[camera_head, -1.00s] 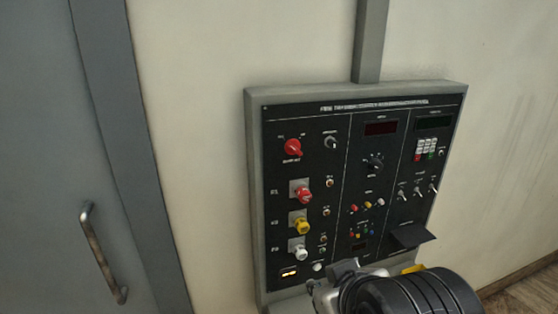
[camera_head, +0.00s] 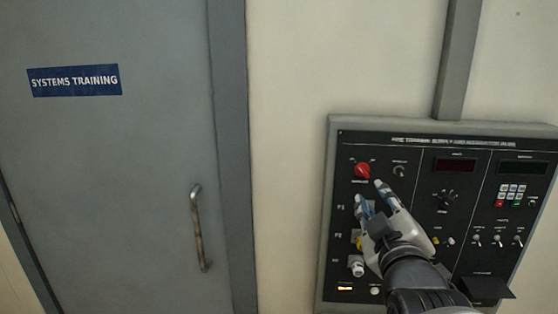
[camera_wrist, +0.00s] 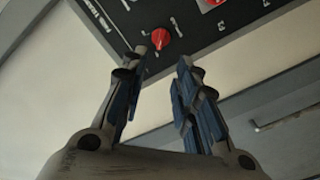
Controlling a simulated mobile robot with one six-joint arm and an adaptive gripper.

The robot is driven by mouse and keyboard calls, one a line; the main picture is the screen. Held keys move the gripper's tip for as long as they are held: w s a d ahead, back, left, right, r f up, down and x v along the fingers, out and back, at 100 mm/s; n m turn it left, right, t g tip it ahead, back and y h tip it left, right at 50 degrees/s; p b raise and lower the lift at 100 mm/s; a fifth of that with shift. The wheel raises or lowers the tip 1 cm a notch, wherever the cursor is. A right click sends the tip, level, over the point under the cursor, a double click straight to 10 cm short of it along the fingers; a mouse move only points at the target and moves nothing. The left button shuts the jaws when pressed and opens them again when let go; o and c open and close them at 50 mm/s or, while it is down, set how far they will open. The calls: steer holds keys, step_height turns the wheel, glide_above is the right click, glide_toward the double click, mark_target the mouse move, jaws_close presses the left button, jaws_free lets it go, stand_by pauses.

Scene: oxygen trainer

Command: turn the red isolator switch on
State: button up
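The red isolator switch (camera_head: 362,170) is a round rotary knob at the upper left of the black control panel (camera_head: 410,160). It also shows in the wrist view (camera_wrist: 160,38), just beyond the fingertips. My gripper (camera_head: 367,191) is open, its two blue-padded fingers spread apart and pointing up toward the switch. In the wrist view the empty gap between the fingers (camera_wrist: 163,58) lies just below the switch. I cannot tell whether a fingertip touches the knob. The switch's small label markings are too blurred to read.
Another red knob (camera_wrist: 211,3) on a pale plate is partly cut off in the wrist view. A grey door with a handle (camera_head: 201,230) stands left.

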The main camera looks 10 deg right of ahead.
mark_target(363, 172)
steer(key=p+x, duration=0.7)
steer(key=p, duration=0.4)
steer(key=shift+r+p, duration=0.15)
steer(key=shift+p, duration=0.2)
steer(key=x, duration=0.2)
steer(key=p+x, duration=0.1)
steer(key=x, duration=0.2)
steer(key=shift+w+d+f, duration=0.1)
steer(key=shift+w+f, duration=0.15)
steer(key=shift+w, duration=0.1)
jaws_close()
